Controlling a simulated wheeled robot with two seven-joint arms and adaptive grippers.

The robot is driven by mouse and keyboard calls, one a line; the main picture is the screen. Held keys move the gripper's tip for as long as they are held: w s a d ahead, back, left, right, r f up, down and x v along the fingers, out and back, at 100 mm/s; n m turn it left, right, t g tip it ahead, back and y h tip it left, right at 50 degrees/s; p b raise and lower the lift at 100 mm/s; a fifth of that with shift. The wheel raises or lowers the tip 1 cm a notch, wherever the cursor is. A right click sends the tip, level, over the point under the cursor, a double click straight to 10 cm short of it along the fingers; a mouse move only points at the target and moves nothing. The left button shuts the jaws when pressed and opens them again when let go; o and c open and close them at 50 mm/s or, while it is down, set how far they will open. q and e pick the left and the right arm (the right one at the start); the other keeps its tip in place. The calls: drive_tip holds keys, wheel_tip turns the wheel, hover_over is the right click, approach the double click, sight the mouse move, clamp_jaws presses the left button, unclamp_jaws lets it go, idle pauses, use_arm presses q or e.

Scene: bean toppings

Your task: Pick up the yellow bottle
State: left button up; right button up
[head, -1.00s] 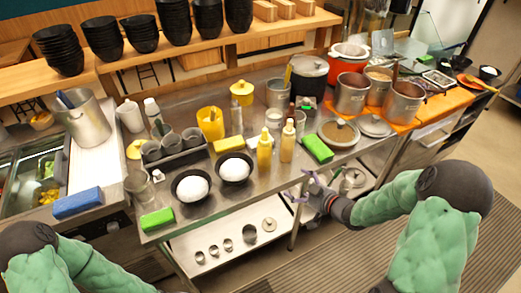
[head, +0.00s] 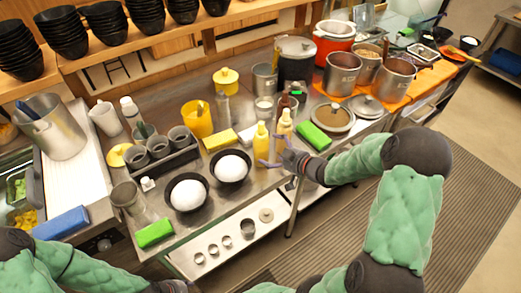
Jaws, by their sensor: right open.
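The yellow bottle (head: 262,143) stands upright near the front edge of the steel counter, right of the two black bowls. A paler yellow-orange bottle (head: 285,122) stands just behind it to the right. My right gripper (head: 272,153) is open and reaches in from the right at the yellow bottle. One purple finger crosses in front of the bottle's lower part; the other is beside it, near the paler bottle. I cannot tell whether either finger touches. My left arm is low at the left, and its dark end (head: 172,286) is cut by the bottom edge, its fingers unclear.
Two black bowls (head: 205,202) with white contents stand left of the bottle. A yellow block (head: 220,140) lies behind them, and a green block (head: 314,136) lies right of the bottles. Pots and a lidded pan (head: 333,118) fill the right side.

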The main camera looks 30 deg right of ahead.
sight(263, 146)
drive_tip(key=shift+r+b+x, duration=0.2)
drive_tip(key=shift+b+x, duration=0.3)
drive_tip(key=shift+x, duration=0.8)
drive_tip(key=shift+r+b+x, duration=0.15)
drive_tip(key=shift+b+x, duration=0.35)
drive_tip(key=shift+x, duration=0.8)
drive_tip(key=shift+w, duration=0.15)
drive_tip(key=shift+r, duration=0.1)
drive_tip(key=c, duration=0.8)
